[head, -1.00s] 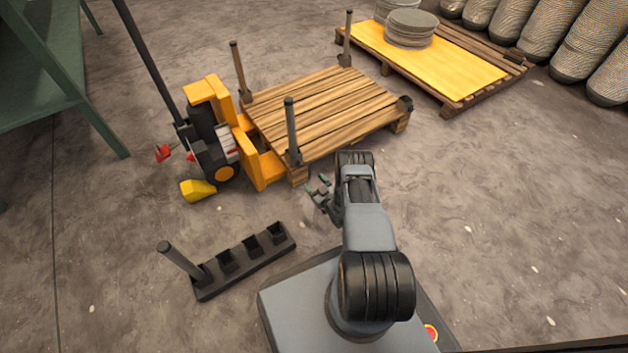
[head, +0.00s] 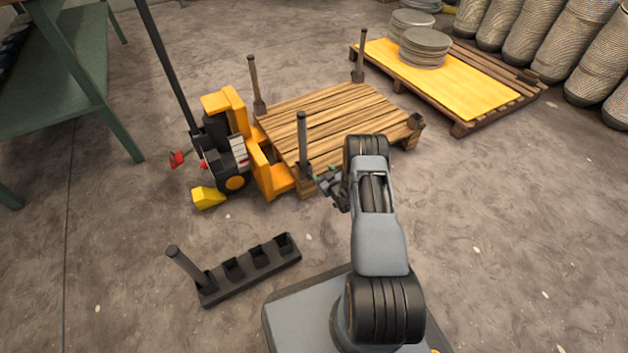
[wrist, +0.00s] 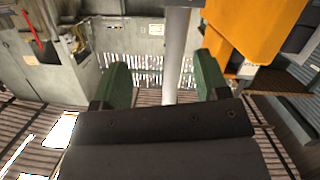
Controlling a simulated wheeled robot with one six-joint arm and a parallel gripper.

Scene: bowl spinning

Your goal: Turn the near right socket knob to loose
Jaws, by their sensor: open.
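The wooden pallet (head: 335,110) has dark corner sockets. The socket nearest me at its lower left corner (head: 304,172) holds an upright grey post (head: 302,135). The socket at its right corner (head: 415,122) is empty. No knob can be made out on either. My gripper (head: 326,180) is open, with green fingers, just right of the lower-left post's foot. In the wrist view a pale grey post (wrist: 172,55) stands between my open fingers (wrist: 163,82), with gaps on both sides. The socket is hidden there.
An orange pallet jack (head: 230,145) stands at the pallet's left end, with a yellow wedge (head: 207,197) beside it. A dark rack (head: 245,275) with one post (head: 187,267) lies front left. Another pallet (head: 460,127) with a yellow sheet is behind. Floor at right is clear.

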